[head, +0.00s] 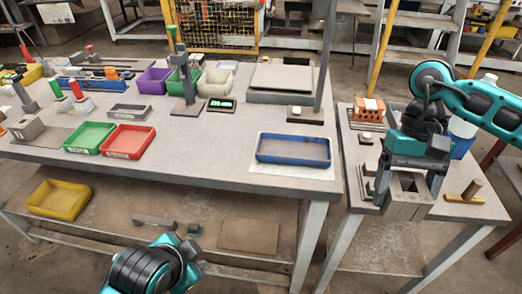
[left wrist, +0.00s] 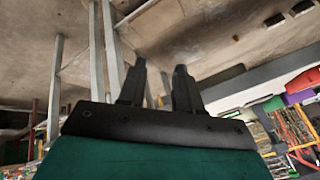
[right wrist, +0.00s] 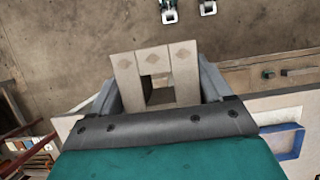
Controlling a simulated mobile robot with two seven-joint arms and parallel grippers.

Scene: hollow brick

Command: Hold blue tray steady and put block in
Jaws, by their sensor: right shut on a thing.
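The blue tray (head: 293,162) lies empty on a white sheet near the front right of the main table. My right gripper (head: 408,182) is shut on a grey hollow block (head: 402,209) at the side table; whether the block touches the tabletop cannot be told. In the right wrist view the block (right wrist: 184,75) sits between both fingers, its square hole showing, and the blue tray's corner (right wrist: 292,150) shows at right. My left gripper (head: 192,262) is low in front of the main table, away from the tray. In the left wrist view its fingers (left wrist: 158,88) are apart with nothing between.
Green (head: 90,138) and red (head: 127,142) trays lie left of the blue tray. An orange brick (head: 370,106) stands on the side table, with a brass-coloured piece (head: 465,197) at its right. A yellow bin (head: 58,199) sits on the lower shelf. Table around the blue tray is clear.

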